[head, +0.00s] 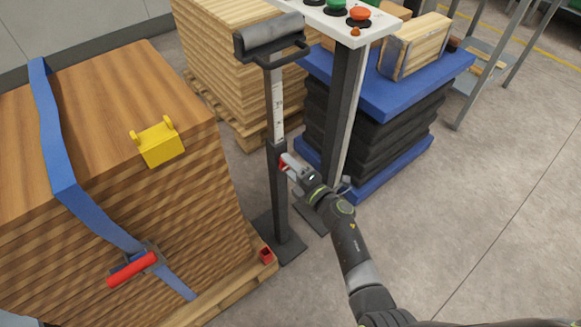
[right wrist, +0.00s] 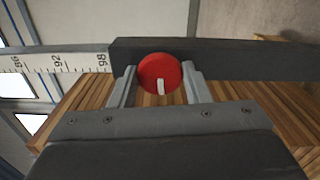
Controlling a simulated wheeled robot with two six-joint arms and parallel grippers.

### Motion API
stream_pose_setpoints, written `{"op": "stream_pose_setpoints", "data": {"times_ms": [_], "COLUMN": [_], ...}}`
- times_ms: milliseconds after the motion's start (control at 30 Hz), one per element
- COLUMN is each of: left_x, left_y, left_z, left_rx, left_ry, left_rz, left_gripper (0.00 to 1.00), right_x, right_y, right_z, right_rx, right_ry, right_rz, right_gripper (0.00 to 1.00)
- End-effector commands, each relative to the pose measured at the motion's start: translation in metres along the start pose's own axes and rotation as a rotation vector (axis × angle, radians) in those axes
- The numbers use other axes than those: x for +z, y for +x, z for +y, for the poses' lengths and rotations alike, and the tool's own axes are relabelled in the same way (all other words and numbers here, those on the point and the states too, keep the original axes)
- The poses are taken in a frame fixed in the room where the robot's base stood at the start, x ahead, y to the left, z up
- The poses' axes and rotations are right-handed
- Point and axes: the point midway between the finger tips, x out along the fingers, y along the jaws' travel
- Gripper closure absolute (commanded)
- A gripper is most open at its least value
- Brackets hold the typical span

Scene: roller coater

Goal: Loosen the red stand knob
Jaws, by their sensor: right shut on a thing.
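The red stand knob (right wrist: 160,73) is a round disc with a white mark that points toward the bottom of the right wrist view. It sits on the dark sleeve of the stand post (head: 278,190), and only a sliver of it shows in the head view (head: 283,162). My right gripper (head: 288,165) is shut on the knob, with one finger on each side of it in the right wrist view (right wrist: 160,85). A roller head (head: 270,37) tops the stand, above a white scale strip (head: 277,105). My left gripper is not in view.
A strapped wood stack (head: 110,110) with a yellow clip (head: 158,143) and a red-handled tensioner (head: 133,269) stands at left. A control post (head: 343,120) with buttons and a blue lift table (head: 400,90) stand behind the stand. The floor at right is clear.

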Motion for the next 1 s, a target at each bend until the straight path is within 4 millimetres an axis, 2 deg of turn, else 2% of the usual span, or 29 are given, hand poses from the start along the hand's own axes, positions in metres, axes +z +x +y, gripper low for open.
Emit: {"op": "stream_pose_setpoints", "data": {"times_ms": [533, 567, 700, 1000], "left_x": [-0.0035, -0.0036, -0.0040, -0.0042], "left_y": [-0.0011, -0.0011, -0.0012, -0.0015], "left_z": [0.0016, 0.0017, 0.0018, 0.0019], "left_rx": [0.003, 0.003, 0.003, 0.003], "left_ry": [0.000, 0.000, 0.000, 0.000], "left_rz": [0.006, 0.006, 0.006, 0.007], "left_gripper": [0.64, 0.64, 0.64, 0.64], "right_x": [-0.0006, -0.0006, -0.0005, -0.0001], "right_y": [-0.0009, -0.0009, -0.0007, -0.0009], "right_z": [-0.0019, -0.0019, -0.0015, -0.0005], "right_rx": [-0.004, -0.004, -0.003, -0.001], "right_ry": [-0.026, -0.026, -0.026, -0.026], "right_rz": [0.000, 0.000, 0.000, 0.000], "right_gripper": [0.79, 0.55, 0.37, 0.35]}}
